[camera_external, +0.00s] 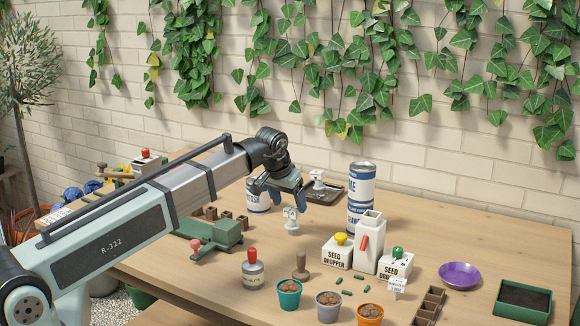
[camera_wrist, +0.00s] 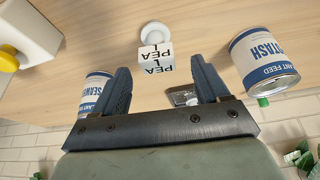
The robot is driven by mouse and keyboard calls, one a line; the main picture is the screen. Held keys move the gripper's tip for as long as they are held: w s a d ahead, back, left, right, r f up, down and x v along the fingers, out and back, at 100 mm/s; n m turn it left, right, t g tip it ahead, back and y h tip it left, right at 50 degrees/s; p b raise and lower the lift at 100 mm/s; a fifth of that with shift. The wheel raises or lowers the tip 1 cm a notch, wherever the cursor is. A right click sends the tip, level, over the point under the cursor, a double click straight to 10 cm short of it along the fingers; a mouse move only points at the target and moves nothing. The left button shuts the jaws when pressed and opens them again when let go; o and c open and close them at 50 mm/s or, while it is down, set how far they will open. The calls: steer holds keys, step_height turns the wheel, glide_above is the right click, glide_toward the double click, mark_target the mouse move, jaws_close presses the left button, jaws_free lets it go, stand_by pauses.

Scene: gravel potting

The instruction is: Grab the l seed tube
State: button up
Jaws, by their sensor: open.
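A small white tube stand labelled "L PEA" (camera_wrist: 157,62) is on the table in the wrist view, with a white round part (camera_wrist: 155,33) beyond the label. It lies ahead of my fingertips, roughly centred between them and apart from both. In the external view the same white piece (camera_external: 292,226) stands just below and right of my gripper (camera_external: 277,197). My gripper (camera_wrist: 160,82) is open and empty, its two blue fingers spread. Another small white piece (camera_external: 318,182) sits on a dark tray (camera_external: 332,192) behind.
Labelled cans stand on both sides: a seaweed can (camera_wrist: 96,92) and a potash can (camera_wrist: 264,60). Seed droppers (camera_external: 337,253), a tall white container (camera_external: 368,243), small pots (camera_external: 288,294) and a green device (camera_external: 215,232) stand nearby. Table in front of the labelled piece is fairly clear.

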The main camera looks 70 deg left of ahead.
mark_target(292, 209)
steer(key=shift+x, duration=2.75)
steer(key=shift+d, duration=0.1)
steer(key=c, duration=1)
